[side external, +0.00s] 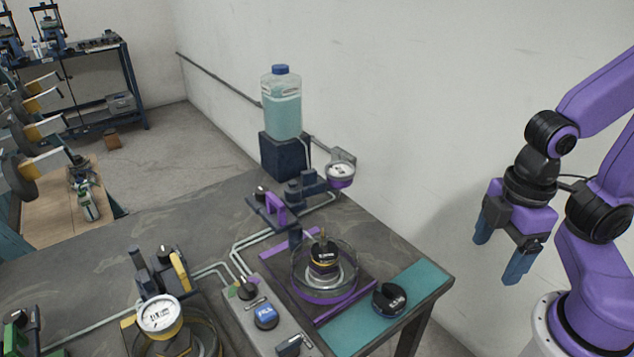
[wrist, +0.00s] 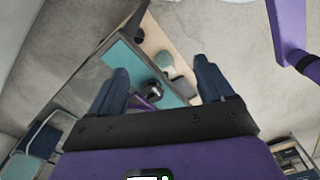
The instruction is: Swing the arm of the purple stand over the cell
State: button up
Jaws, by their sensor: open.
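The purple stand has a dark post (side external: 295,238) near the middle of the table, in the side external view. Its dark arm carries a purple handle (side external: 276,208) at the left, and a round gauge with a purple rim (side external: 341,174) shows at the back right. The gauge is behind the cell, not above it. The cell (side external: 358,262) is a clear round dish on a purple base, with a black and yellow piece inside. My gripper (side external: 500,255) is open and empty, well to the right of the table. In the wrist view its fingers (wrist: 160,88) are spread apart.
A teal mat (side external: 415,290) with a black knob (side external: 389,300) lies at the table's right edge. A panel with a blue knob (side external: 265,316) is left of the cell. A yellow stand's gauge (side external: 160,315) is front left. A liquid bottle (side external: 282,105) stands behind.

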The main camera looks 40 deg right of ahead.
jog(key=c, duration=0.4)
jog(key=shift+n, duration=0.3)
jog(key=w+a+r, duration=0.1)
jog(key=w+a, duration=0.1)
jog(key=w+a+r, duration=0.1)
jog(key=w+r, duration=0.1)
jog(key=w+a+r, duration=0.1)
jog(key=w+a, duration=0.1)
jog(key=shift+w+a+r, duration=0.25)
jog(key=shift+a+r, duration=0.05)
jog(key=shift+r, duration=0.05)
jog(key=c, duration=0.4)
jog(key=shift+o, duration=0.2)
notch_tip(320, 180, up, 16)
jog(key=n, duration=0.3)
send_over(309, 171)
notch_tip(309, 171, down, 17)
jog(key=shift+f, duration=0.15)
grip_shut()
